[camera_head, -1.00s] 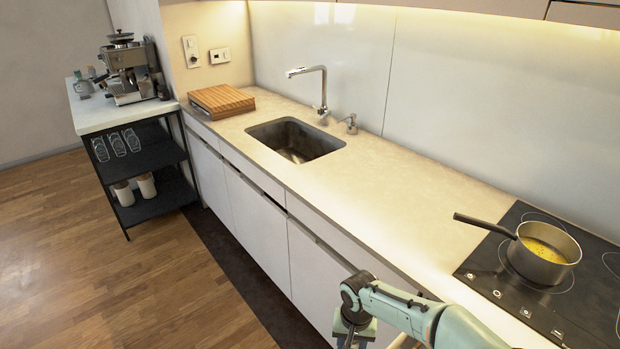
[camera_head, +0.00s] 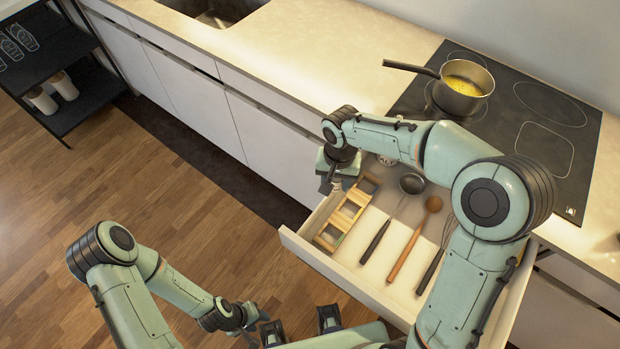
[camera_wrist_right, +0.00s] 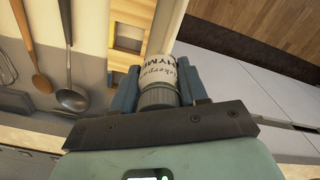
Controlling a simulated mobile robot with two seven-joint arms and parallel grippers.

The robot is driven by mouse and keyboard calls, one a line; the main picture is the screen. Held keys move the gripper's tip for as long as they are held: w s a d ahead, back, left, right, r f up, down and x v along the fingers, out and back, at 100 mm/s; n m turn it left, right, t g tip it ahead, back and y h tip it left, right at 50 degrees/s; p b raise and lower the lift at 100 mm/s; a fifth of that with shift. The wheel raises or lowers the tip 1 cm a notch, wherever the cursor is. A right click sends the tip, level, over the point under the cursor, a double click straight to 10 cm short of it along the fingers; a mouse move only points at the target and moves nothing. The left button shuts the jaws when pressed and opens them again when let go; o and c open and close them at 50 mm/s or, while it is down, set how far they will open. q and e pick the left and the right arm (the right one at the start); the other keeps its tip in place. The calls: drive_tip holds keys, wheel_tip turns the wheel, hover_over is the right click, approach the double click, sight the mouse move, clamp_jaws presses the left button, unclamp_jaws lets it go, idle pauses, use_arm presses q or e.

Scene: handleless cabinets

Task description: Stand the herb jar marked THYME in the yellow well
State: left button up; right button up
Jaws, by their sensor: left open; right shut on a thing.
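The herb jar (camera_wrist_right: 161,76) is between the fingers of my right gripper (camera_wrist_right: 160,88) in the right wrist view. Its white label reads "HYME", with the first letter cut off, and its lid is grey. In the head view my right gripper (camera_head: 332,182) is over the left side of an open drawer, beside a wooden rack (camera_head: 328,243) with square wells. The rack also shows in the right wrist view (camera_wrist_right: 112,42). I cannot tell clearly which well is yellow. My left gripper (camera_head: 300,328) is open and empty at the bottom of the head view, outside the drawer.
The drawer (camera_head: 352,284) also holds a ladle (camera_head: 411,184), a wooden spoon (camera_head: 405,256) and a whisk (camera_head: 447,232). A saucepan (camera_head: 462,88) stands on the hob (camera_head: 545,130) above. The counter (camera_head: 300,55) to the left is clear.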

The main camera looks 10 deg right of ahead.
use_arm(q)
drive_tip(key=shift+w+r+p, duration=0.25)
drive_tip(key=shift+r+p, duration=0.1)
drive_tip(key=shift+r, duration=0.25)
use_arm(e)
drive_tip(key=s+d+r+m, duration=0.1)
drive_tip(key=s+d+m, duration=0.1)
drive_tip(key=s+d+r, duration=0.1)
drive_tip(key=d, duration=0.1)
drive_tip(key=shift+s+r+m, duration=0.3)
drive_tip(key=shift+m, duration=0.1)
use_arm(q)
drive_tip(key=shift+s+f, duration=0.1)
drive_tip(key=shift+f, duration=0.1)
use_arm(e)
drive_tip(key=shift+f, duration=0.1)
use_arm(q)
drive_tip(key=s+f+b, duration=0.3)
drive_tip(key=f+b, duration=0.4)
drive_tip(key=shift+f, duration=0.25)
use_arm(e)
drive_tip(key=shift+f, duration=4.55)
use_arm(q)
drive_tip(key=shift+s+f+b, duration=0.15)
drive_tip(key=shift+f+b, duration=0.4)
drive_tip(key=shift+b, duration=0.15)
use_arm(e)
drive_tip(key=shift+f, duration=0.65)
drive_tip(key=o, duration=1.3)
drive_tip(key=shift+c, duration=0.2)
